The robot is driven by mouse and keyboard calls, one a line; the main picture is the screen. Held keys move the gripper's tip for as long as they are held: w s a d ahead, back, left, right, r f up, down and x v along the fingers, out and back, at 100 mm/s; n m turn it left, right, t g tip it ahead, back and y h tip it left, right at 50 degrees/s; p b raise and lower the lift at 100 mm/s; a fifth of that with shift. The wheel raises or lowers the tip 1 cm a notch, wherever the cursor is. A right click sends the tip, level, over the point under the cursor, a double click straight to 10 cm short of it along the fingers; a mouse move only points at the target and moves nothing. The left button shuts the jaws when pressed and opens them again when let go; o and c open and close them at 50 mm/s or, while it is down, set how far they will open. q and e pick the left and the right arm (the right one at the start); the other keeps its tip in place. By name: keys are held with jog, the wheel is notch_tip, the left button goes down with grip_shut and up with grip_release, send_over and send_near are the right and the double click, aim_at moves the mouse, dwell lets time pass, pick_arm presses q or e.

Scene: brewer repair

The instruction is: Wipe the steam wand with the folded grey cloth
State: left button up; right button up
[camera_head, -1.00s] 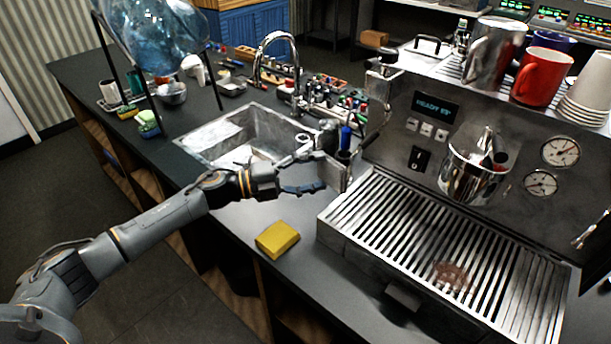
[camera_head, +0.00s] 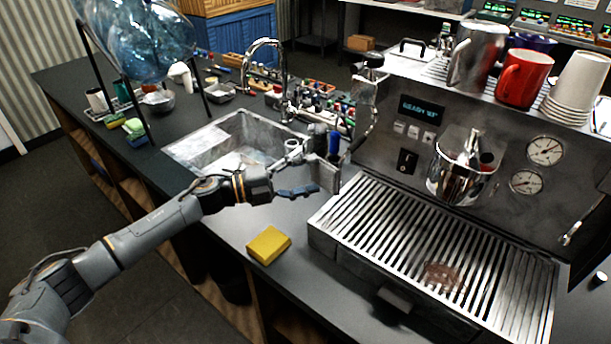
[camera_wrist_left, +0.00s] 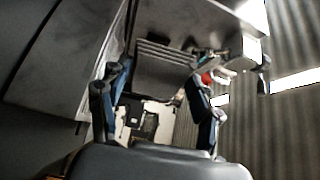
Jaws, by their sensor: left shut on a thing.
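My left gripper (camera_head: 316,172) is beside the left end of the espresso machine, above the dark counter. It is shut on a flat grey piece (camera_head: 333,174), which looks like the folded grey cloth. In the left wrist view, the grey cloth (camera_wrist_left: 165,70) shows as ridged layers between the two blue-grey fingers (camera_wrist_left: 160,95). The steam wand (camera_head: 373,118) looks to be the thin curved metal tube at the machine's left side. Its lower end is close to the cloth; I cannot tell whether they touch. My right gripper is out of view.
A drip tray (camera_head: 320,222) with a brown stain juts from the machine. A yellow sponge (camera_head: 268,245) lies in front of my gripper. A sink (camera_head: 185,150) is to the left, with small bottles behind. Cups and a red mug (camera_head: 522,78) stand on the machine.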

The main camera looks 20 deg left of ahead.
aim_at(327, 182)
pick_arm(q)
jog(key=shift+w+d, duration=0.35)
jog(key=shift+w, duration=0.2)
jog(key=shift+s+d+r+p, duration=0.15)
jog(key=shift+s+d+p, duration=0.4)
jog(key=shift+d, duration=0.2)
jog(key=shift+s+d+p, duration=0.25)
jog(key=shift+s+d, duration=0.05)
jog(key=shift+d, duration=0.2)
jog(key=shift+s+d+p, duration=0.25)
jog(key=shift+s+d, duration=0.05)
jog(key=shift+d, duration=0.2)
jog(key=shift+w+a+f+b, duration=0.2)
jog(key=shift+w+a+b, duration=0.7)
jog(key=shift+a, duration=0.25)
jog(key=shift+w+a, duration=0.4)
jog(key=shift+a, duration=0.15)
jog(key=shift+r, duration=0.1)
